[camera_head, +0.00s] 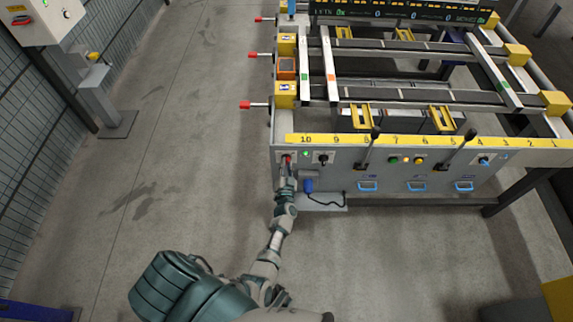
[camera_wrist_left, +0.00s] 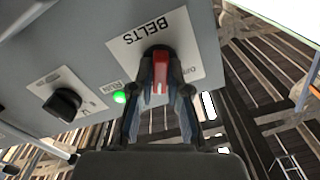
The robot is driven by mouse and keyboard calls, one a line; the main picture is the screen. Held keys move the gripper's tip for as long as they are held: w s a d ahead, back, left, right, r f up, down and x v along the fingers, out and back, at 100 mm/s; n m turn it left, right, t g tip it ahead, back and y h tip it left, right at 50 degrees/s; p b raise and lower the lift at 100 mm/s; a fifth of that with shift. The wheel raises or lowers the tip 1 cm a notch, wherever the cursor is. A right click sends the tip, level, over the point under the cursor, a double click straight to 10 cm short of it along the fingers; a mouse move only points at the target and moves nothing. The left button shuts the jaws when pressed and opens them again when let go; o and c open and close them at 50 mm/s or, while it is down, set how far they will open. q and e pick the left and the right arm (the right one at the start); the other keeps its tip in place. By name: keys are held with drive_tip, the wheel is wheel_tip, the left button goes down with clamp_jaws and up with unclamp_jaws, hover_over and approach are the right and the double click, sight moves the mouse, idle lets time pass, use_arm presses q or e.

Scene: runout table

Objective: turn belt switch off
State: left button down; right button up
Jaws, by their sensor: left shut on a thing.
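The belt switch is a red handle (camera_wrist_left: 160,72) on a white plate (camera_wrist_left: 128,40) marked BELTS, on the grey front panel of the runout table. My left gripper (camera_wrist_left: 161,88) is shut on the red handle, with one finger on each side of it. In the head view the belt switch (camera_head: 287,157) is at the left end of the panel, and my left gripper (camera_head: 286,170) reaches up to it from below. The fingers hide part of the handle and plate. My right gripper is not in view.
A green lit lamp (camera_wrist_left: 120,97) marked RUN and a black knob (camera_wrist_left: 62,103) are beside the switch. Farther right on the panel are black levers (camera_head: 368,145) and blue handles (camera_head: 416,186). A blue plug (camera_head: 308,185) with a cable hangs below.

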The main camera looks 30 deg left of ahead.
use_arm(q)
drive_tip(key=n, duration=0.9)
drive_tip(key=f+n, duration=0.1)
drive_tip(key=n, duration=0.4)
drive_tip(key=shift+s+d, duration=0.15)
drive_tip(key=shift+d, duration=0.05)
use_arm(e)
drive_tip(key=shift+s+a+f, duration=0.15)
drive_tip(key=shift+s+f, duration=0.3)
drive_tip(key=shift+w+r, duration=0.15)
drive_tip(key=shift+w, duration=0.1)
use_arm(q)
drive_tip(key=c, duration=1.3)
unclamp_jaws()
drive_tip(key=shift+c, duration=0.2)
drive_tip(key=shift+o, duration=1)
drive_tip(key=shift+w+r, duration=0.2)
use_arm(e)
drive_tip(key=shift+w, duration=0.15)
